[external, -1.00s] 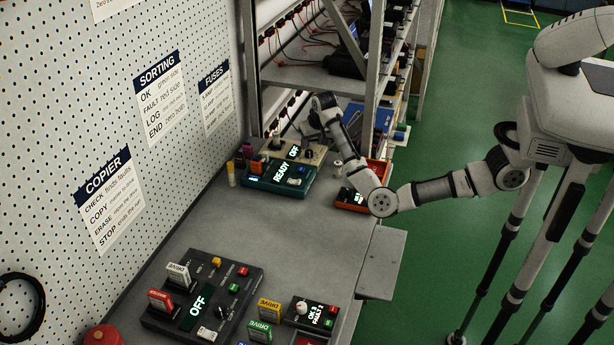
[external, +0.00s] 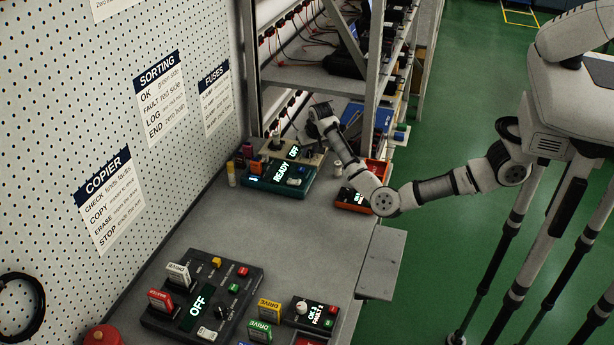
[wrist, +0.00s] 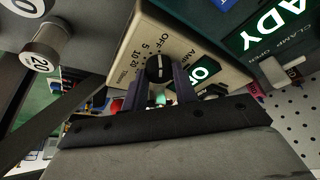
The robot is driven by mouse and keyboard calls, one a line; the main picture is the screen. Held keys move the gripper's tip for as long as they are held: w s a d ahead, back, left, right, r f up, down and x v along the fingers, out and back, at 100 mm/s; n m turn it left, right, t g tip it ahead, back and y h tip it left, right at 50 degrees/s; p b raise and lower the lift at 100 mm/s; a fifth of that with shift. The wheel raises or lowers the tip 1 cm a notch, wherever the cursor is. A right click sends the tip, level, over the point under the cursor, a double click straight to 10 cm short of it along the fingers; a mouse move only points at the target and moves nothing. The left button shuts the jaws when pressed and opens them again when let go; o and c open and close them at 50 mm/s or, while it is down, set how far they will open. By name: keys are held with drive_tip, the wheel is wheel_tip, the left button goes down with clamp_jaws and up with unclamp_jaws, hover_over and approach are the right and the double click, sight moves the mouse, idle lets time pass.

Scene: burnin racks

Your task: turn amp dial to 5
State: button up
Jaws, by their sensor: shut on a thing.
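The amp dial (wrist: 158,70) is a black round knob with a white pointer line, on the beige amp box (wrist: 200,50). In the wrist view, OFF, 5, 10 and 20 are printed beside it. The pointer line runs up the picture; I cannot tell exactly which mark it meets. The two dark fingers of my gripper (wrist: 164,88) are shut on the dial, one on each side. In the external view, the beige box (external: 311,160) stands at the back of the bench and its lit display (external: 293,152) reads OFF. My gripper is hard to make out there.
A teal READY unit (external: 278,192) stands directly in front of the beige box. An orange-cased box (external: 354,205) is to the right, under my forearm. A shelf rack post (external: 373,90) rises close behind my wrist. The middle of the bench (external: 260,235) is clear.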

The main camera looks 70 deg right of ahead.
drive_tip(key=shift+c, duration=0.4)
drive_tip(key=shift+s+d+n, duration=0.1)
drive_tip(key=shift+n, duration=0.7)
drive_tip(key=shift+n+t+y, duration=0.6)
drive_tip(key=shift+n+y, duration=0.3)
drive_tip(key=shift+n, duration=1.2)
drive_tip(key=shift+r, duration=0.1)
drive_tip(key=o, duration=1)
